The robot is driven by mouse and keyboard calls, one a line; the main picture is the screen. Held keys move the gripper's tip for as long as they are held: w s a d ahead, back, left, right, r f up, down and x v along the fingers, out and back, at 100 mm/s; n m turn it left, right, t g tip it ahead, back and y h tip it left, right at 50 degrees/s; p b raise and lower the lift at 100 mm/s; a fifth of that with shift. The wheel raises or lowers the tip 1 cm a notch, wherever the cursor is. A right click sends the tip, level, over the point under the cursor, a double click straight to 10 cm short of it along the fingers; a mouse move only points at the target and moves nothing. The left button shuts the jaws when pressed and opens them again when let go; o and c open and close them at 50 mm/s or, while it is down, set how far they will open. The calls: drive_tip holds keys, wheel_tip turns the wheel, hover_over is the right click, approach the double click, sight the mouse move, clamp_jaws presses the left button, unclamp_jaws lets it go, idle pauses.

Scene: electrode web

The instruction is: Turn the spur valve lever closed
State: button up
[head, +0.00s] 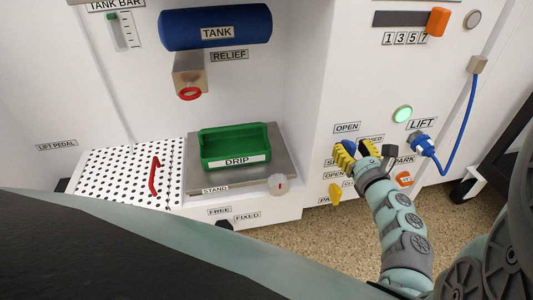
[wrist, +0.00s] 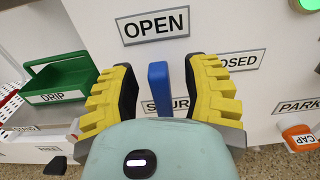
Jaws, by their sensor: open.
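The spur valve lever is a blue upright bar (wrist: 158,85) in the wrist view, pointing up toward the OPEN label (wrist: 152,25). The CLOSED label (wrist: 236,61) is to its right, partly hidden by a finger. The SPUR label (wrist: 165,106) lies behind the lever, partly covered. My gripper (wrist: 160,92) is open, with one yellow-padded finger on each side of the lever and a visible gap on both sides. In the head view my gripper (head: 356,151) is at the white panel, and a bit of the blue lever (head: 348,147) shows by its fingers.
A yellow lever (head: 335,192) is just below my gripper. An orange cap (head: 404,179) and a blue-hosed LIFT plug (head: 424,145) are to the right. A green DRIP tray (head: 235,143) sits on the stand at left, beside a knob (head: 278,184).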

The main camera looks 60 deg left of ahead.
drive_tip(key=shift+o, duration=0.3)
drive_tip(key=shift+a, duration=0.15)
clamp_jaws()
